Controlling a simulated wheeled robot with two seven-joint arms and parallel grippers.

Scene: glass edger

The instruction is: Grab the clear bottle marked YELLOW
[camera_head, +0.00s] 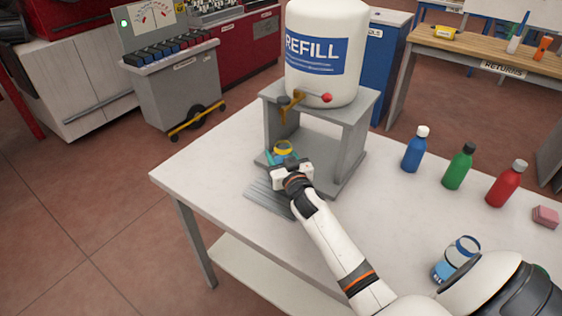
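My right gripper (284,163), on the arm from the lower right, reaches low over the drip grille in front of the refill stand. A small open-topped container with a yellow rim (283,147) is just beyond it, below the tap. Its lower part is hidden by the gripper, and no YELLOW marking is readable. I cannot tell whether the fingers are closed on it. A clear container with blue bands (459,250) stands at the lower right beside my arm, its marking partly hidden. My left gripper is not in view.
The white REFILL tank (325,55) sits on a grey stand (352,135) with a red-knobbed tap. Blue (415,152), green (458,168) and red (506,186) bottles and a pink block (546,216) stand on the right. The table's left front (200,178) is clear.

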